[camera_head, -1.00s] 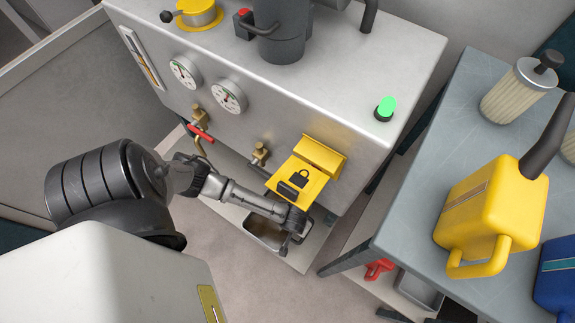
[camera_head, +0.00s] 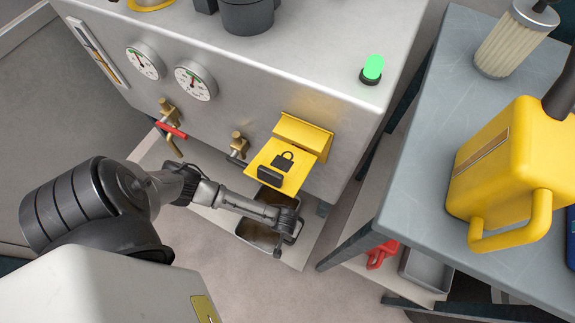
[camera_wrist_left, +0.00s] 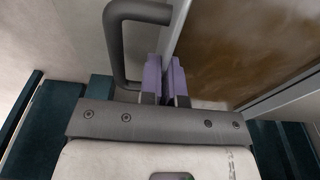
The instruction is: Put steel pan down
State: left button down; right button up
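The steel pan (camera_head: 262,238) is an open rectangular pan with brown staining or liquid inside. In the head view it is low, over the pale low shelf (camera_head: 218,210) below the yellow flap (camera_head: 275,166). I cannot tell whether it touches the shelf. My left gripper (camera_head: 285,228) is at the pan's right side. In the left wrist view its purple fingers (camera_wrist_left: 166,80) straddle the pan's thin wall and look closed on it. The brown inside (camera_wrist_left: 235,50) is to their right, and a dark grey handle (camera_wrist_left: 116,45) is to their left. My right gripper is out of view.
The machine front (camera_head: 215,120) with gauges and a red-handled valve (camera_head: 170,130) stands behind the pan. The grey table (camera_head: 425,150) at right holds a yellow can (camera_head: 500,175). A grey tray (camera_head: 425,270) and a red object (camera_head: 382,254) are on its lower shelf.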

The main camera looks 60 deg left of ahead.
pick_arm(q)
jog(key=shift+w+f, duration=0.1)
jog(key=shift+f, duration=0.1)
jog(key=c, duration=1.3)
grip_release()
jog(key=s+d+r+m+t+h+p, duration=0.1)
jog(key=s+d+r+m+p, duration=0.2)
jog(key=r, duration=0.9)
jog(key=d+r+m+h+p, duration=0.15)
jog(key=d+r+p, duration=0.3)
jog(key=r, duration=0.75)
jog(key=s+a+r+m, duration=0.1)
jog(key=a+r, duration=0.1)
jog(key=r, duration=0.1)
jog(key=s+a+r+m+t+y, duration=0.1)
jog(key=s+a+r, duration=0.1)
jog(key=s+a+r+m, duration=0.1)
jog(key=a+r, duration=0.1)
jog(key=r, duration=0.1)
jog(key=shift+s+a+r+m+y+p, duration=0.25)
jog(key=shift+s+r+m+p, duration=0.05)
jog(key=shift+s+r+m, duration=0.05)
